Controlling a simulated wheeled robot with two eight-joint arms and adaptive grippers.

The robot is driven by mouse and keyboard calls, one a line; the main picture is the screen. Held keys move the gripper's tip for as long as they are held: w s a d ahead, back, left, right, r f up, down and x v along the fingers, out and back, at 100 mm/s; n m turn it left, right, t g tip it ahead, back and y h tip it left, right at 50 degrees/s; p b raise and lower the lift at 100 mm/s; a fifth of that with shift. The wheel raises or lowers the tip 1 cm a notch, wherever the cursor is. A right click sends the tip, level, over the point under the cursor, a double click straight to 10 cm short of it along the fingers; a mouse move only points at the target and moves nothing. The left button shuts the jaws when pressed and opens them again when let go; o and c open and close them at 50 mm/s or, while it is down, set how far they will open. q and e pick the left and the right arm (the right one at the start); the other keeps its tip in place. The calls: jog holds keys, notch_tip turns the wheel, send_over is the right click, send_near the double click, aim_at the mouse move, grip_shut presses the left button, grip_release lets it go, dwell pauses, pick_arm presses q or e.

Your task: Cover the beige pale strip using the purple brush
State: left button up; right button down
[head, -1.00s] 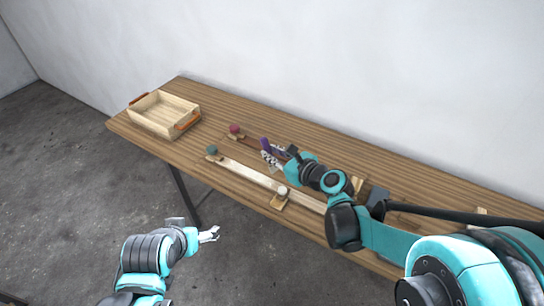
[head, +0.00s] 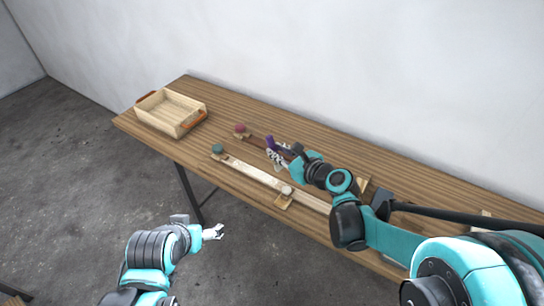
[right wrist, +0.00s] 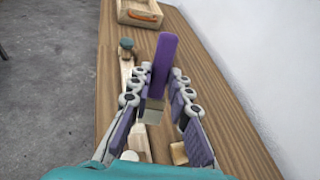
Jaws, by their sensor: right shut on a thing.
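My right gripper (head: 277,157) is shut on the purple brush (head: 270,143) over the table, beyond the pale strip. In the right wrist view the brush (right wrist: 162,62) stands between the fingers with its purple handle up and a pale, flat lower end below. I cannot tell whether the brush touches anything. My left gripper (head: 219,232) is empty, off the table's front edge, with its fingers seemingly apart.
A wooden tray (head: 145,117) with orange handles stands at the table's far left. A dark reddish strip with a red knob (head: 240,128) lies behind the pale strip, partly hidden by my right gripper.

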aim_at(280, 166)
jog(key=shift+t+y, duration=0.3)
jog(key=shift+t, duration=0.1)
jog(key=shift+s+d+f+b, duration=0.1)
jog(key=shift+d+f+b, duration=0.1)
jog(key=shift+f+b, duration=1.3)
jog(key=shift+s+d+f+b, duration=0.1)
jog(key=shift+d+f+b, duration=0.05)
jog(key=shift+f+b, duration=1.35)
jog(key=shift+s+d+f+m+t+b, duration=0.15)
jog(key=shift+f+m+t+b, duration=0.15)
jog(key=shift+f+b, duration=0.25)
jog(key=shift+w+d+r, duration=0.1)
jog(key=shift+w, duration=0.1)
jog(key=shift+f, duration=0.65)
jog(key=shift+y, duration=0.3)
jog(key=shift+w+a, duration=0.6)
jog(key=shift+a, duration=0.35)
jog(key=shift+w+a, duration=0.65)
jog(key=shift+a, duration=0.3)
jog(key=shift+a, duration=0.15)
